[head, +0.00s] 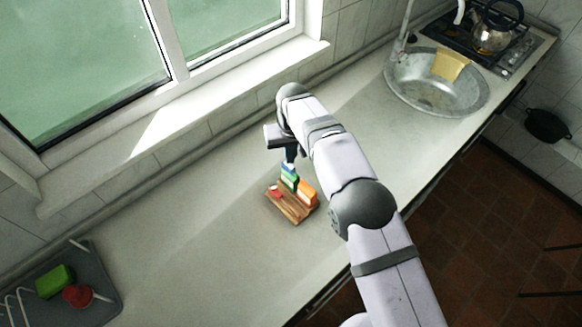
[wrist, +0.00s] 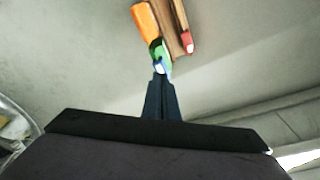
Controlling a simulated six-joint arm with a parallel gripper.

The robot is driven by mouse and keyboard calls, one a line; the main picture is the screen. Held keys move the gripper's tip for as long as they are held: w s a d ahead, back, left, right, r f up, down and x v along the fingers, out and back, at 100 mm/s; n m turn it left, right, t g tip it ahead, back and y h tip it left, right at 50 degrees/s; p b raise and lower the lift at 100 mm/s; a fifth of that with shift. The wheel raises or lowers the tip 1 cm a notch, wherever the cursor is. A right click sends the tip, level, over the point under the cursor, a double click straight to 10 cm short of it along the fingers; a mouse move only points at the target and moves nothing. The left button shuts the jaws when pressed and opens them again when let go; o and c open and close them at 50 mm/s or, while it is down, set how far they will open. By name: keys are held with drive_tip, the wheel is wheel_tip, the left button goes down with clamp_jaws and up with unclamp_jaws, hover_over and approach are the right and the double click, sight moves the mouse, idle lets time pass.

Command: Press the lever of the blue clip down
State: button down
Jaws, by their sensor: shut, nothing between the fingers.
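The blue clip (wrist: 158,67) shows only as a small patch of blue and white just beyond my fingertips in the wrist view. In the head view the blue clip (head: 288,168) sits at the far end of the wooden block (head: 289,207), beside a green clip (head: 290,181). My gripper (head: 290,160) is shut and empty, with its fingertips right at the blue clip. In the wrist view my gripper (wrist: 161,80) partly covers it. I cannot tell whether the fingers touch the lever or how far down the lever is.
An orange clip (head: 307,191) and a red part (head: 275,190) are also on the block. A grey tray (head: 100,275) with a green sponge (head: 55,281) stands at the left, a metal sink (head: 420,95) at the back right. The counter around the block is clear.

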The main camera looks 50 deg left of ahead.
sight(290, 167)
drive_tip(key=shift+r+p, duration=1.1)
drive_tip(key=shift+r, duration=2.05)
